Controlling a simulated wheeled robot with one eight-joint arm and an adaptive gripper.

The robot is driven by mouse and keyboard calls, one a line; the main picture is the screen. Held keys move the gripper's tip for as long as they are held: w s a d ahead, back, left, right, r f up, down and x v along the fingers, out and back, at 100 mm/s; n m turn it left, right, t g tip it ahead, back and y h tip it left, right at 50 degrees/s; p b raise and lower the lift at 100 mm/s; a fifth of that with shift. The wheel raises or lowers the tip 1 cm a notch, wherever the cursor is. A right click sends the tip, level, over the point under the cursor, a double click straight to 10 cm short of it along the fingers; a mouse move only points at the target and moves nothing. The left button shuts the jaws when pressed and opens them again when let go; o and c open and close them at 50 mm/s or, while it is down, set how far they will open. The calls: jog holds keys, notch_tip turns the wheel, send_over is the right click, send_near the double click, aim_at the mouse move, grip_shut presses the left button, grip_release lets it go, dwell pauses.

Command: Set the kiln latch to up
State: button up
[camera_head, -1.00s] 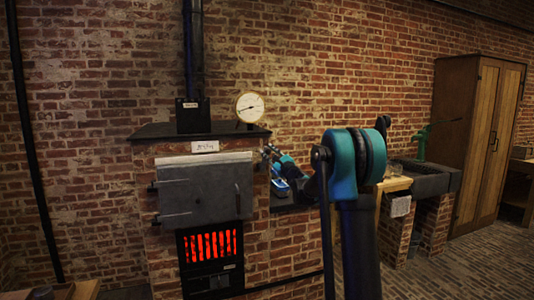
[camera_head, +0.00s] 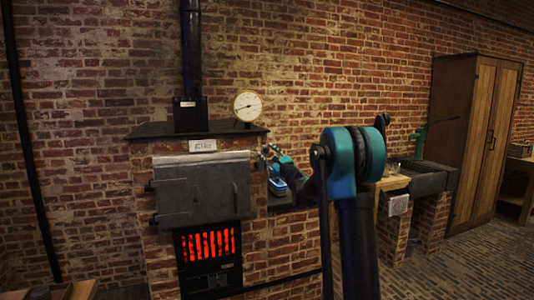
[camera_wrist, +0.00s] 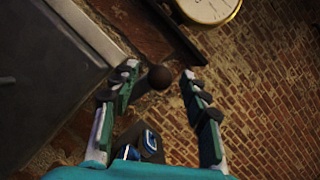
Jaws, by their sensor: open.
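The kiln (camera_head: 160,230) stands against the brick wall, its grey door (camera_head: 200,190) closed above a glowing red grate. In the wrist view a dark round knob (camera_wrist: 160,77), which looks like the end of the kiln latch, sits beside the pale-edged kiln door (camera_wrist: 35,75). My gripper (camera_wrist: 160,84) is open, with one finger on each side of the knob and no clear contact. In the head view my gripper (camera_head: 268,153) is at the kiln's right side, beside the door's upper right edge. The latch's lever is not clearly visible there.
A round dial gauge (camera_head: 248,106) stands on the kiln's top ledge (camera_head: 160,130), close above my gripper; it also shows in the wrist view (camera_wrist: 208,8). A black flue pipe (camera_head: 190,50) rises behind. A sink (camera_head: 430,180) and a wooden cabinet (camera_head: 485,130) are at right.

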jog(key=v, duration=1.1)
jog(key=shift+f, duration=0.15)
jog(key=shift+s, duration=0.1)
jog(key=s+a+f+n+g+h, duration=0.1)
jog(key=s+a+f+n+g, duration=0.35)
jog(key=s+f+n, duration=0.6)
jog(key=s+a+f+n+g, duration=0.4)
jog(key=s+f+n+g, duration=0.3)
jog(key=s, duration=0.7)
jog(key=s+d+f+n+g+h, duration=0.1)
jog(key=s+d+f+n+h, duration=0.1)
jog(key=s+d+f+h, duration=0.2)
jog(key=s+d+f+n+g+h, duration=0.2)
jog(key=s+d+f+h, duration=0.3)
jog(key=s+d+f, duration=0.5)
jog(key=s+f+n, duration=0.1)
jog(key=s+f, duration=0.1)
jog(key=s, duration=0.5)
jog(key=shift+s+d+f, duration=0.2)
jog(key=shift+s+f, duration=0.15)
